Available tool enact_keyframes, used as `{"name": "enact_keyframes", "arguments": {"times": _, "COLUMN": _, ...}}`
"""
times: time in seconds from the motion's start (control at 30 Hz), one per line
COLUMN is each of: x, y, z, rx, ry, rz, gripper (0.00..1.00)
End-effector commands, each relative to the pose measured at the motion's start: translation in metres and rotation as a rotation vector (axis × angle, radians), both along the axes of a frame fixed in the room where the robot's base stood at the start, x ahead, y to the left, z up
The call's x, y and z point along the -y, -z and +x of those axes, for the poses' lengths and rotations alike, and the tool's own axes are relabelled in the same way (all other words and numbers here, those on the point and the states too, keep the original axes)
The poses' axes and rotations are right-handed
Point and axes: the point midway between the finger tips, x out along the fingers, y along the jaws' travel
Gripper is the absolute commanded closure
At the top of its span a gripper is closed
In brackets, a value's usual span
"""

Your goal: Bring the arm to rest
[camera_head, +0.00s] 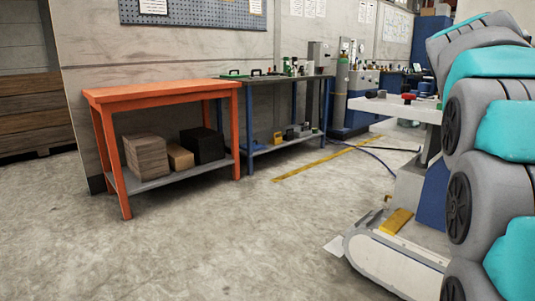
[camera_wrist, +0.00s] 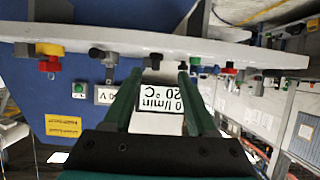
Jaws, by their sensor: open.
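My arm (camera_head: 490,130), with grey joints and teal covers, rises along the right side of the head view. Its end is outside that view. In the wrist view my gripper (camera_wrist: 160,75) is open, with two dark green fingers apart and nothing seen held between them. Beyond the fingers is a blue and grey panel (camera_wrist: 60,90) with knobs, a green button and white labels. One label (camera_wrist: 158,104), with flow and temperature text upside down, shows between the fingers. I cannot tell how far the fingers are from the panel.
An orange table (camera_head: 160,90) with boxes on its lower shelf stands at the left. A dark-topped bench (camera_head: 275,79) with blue legs stands beside it. A pale worktop (camera_head: 395,107) with a red knob is close to my arm.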

Motion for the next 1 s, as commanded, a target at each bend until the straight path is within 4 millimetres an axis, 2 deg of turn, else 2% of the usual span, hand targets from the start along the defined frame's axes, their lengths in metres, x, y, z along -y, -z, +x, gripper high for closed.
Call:
{"name": "enact_keyframes", "arguments": {"times": 0.17, "x": -0.017, "y": 0.022, "z": -0.006, "rx": -0.059, "ry": -0.028, "rz": 0.031, "gripper": 0.43}}
{"name": "enact_keyframes", "arguments": {"times": 0.33, "x": -0.038, "y": 0.052, "z": -0.015, "rx": -0.138, "ry": -0.066, "rz": 0.071, "gripper": 0.43}}
{"name": "enact_keyframes", "arguments": {"times": 0.47, "x": -0.062, "y": 0.082, "z": -0.028, "rx": -0.217, "ry": -0.107, "rz": 0.110, "gripper": 0.43}}
{"name": "enact_keyframes", "arguments": {"times": 0.57, "x": -0.085, "y": 0.113, "z": -0.044, "rx": -0.300, "ry": -0.149, "rz": 0.150, "gripper": 0.43}}
{"name": "enact_keyframes", "arguments": {"times": 0.67, "x": -0.118, "y": 0.152, "z": -0.070, "rx": -0.409, "ry": -0.207, "rz": 0.202, "gripper": 0.43}}
{"name": "enact_keyframes", "arguments": {"times": 0.77, "x": -0.157, "y": 0.197, "z": -0.105, "rx": -0.537, "ry": -0.284, "rz": 0.261, "gripper": 0.43}}
{"name": "enact_keyframes", "arguments": {"times": 0.87, "x": -0.194, "y": 0.238, "z": -0.147, "rx": -0.663, "ry": -0.359, "rz": 0.317, "gripper": 0.43}}
{"name": "enact_keyframes", "arguments": {"times": 1.0, "x": -0.243, "y": 0.290, "z": -0.215, "rx": -0.840, "ry": -0.466, "rz": 0.394, "gripper": 0.43}}
